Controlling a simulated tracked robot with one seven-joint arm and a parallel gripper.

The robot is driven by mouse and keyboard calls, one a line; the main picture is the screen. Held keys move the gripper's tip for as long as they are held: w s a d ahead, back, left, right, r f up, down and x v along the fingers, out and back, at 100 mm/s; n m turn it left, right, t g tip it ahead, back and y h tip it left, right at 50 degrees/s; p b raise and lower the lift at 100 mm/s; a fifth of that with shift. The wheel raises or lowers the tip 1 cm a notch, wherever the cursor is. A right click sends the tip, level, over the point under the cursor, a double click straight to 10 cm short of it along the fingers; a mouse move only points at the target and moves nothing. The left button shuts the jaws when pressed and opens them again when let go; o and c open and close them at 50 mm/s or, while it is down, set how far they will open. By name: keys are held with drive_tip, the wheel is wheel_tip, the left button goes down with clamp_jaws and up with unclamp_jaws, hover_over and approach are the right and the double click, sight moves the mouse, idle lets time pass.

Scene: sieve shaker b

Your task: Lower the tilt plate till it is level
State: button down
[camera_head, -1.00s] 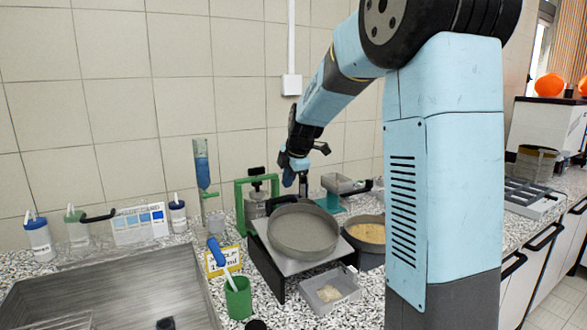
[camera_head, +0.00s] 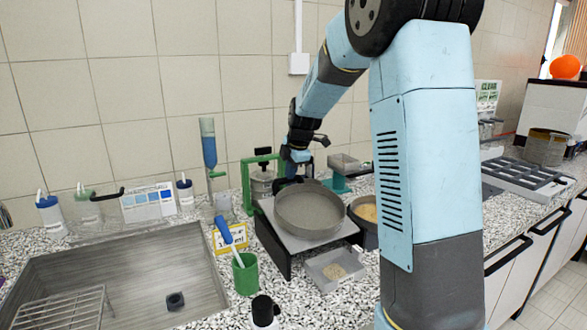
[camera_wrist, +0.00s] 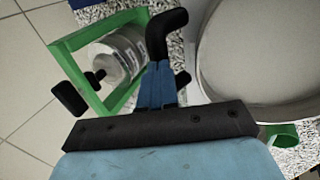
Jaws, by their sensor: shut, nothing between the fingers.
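The tilt plate (camera_head: 287,237) is a grey sheet on a black stand. A wide round grey sieve pan (camera_head: 312,212) sits on it and covers most of it. The pan also fills the right of the wrist view (camera_wrist: 260,55). I cannot tell the plate's exact angle. My gripper (camera_head: 291,175) is behind the pan's back left edge, pointing down. In the wrist view its blue fingers (camera_wrist: 156,68) are together and empty, at a bent black handle (camera_wrist: 167,30) beside the pan. I cannot tell whether they touch it.
A green frame with a jar (camera_wrist: 118,58) stands close left of my gripper. A green cup (camera_head: 245,274) with a blue-handled tool and a small grey tray (camera_head: 318,274) stand in front. A bowl (camera_head: 370,226) is at right; a sink (camera_head: 130,270) lies left.

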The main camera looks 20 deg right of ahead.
sight(288, 182)
drive_tip(key=f, duration=0.1)
drive_tip(key=w+f+g, duration=0.1)
drive_tip(key=f, duration=0.1)
drive_tip(key=w+f+g, duration=0.1)
drive_tip(key=f, duration=0.1)
drive_tip(key=shift+w+a, duration=0.1)
drive_tip(key=shift+a, duration=0.1)
drive_tip(key=shift+f+g, duration=0.3)
drive_tip(key=shift+f, duration=0.15)
wheel_tip(288, 182, up, 13)
drive_tip(key=s, duration=0.2)
drive_tip(key=s+r+m, duration=0.4)
drive_tip(key=s+r, duration=0.1)
drive_tip(key=s, duration=0.5)
drive_tip(key=s+f+m+t, duration=0.1)
drive_tip(key=s+f+m, duration=0.1)
drive_tip(key=s+m, duration=0.6)
drive_tip(key=s+d+f+m+t+h, duration=0.1)
drive_tip(key=s+m, duration=0.7)
drive_tip(key=s, duration=1.4)
drive_tip(key=shift+f+t, duration=0.75)
drive_tip(key=shift+t, duration=0.05)
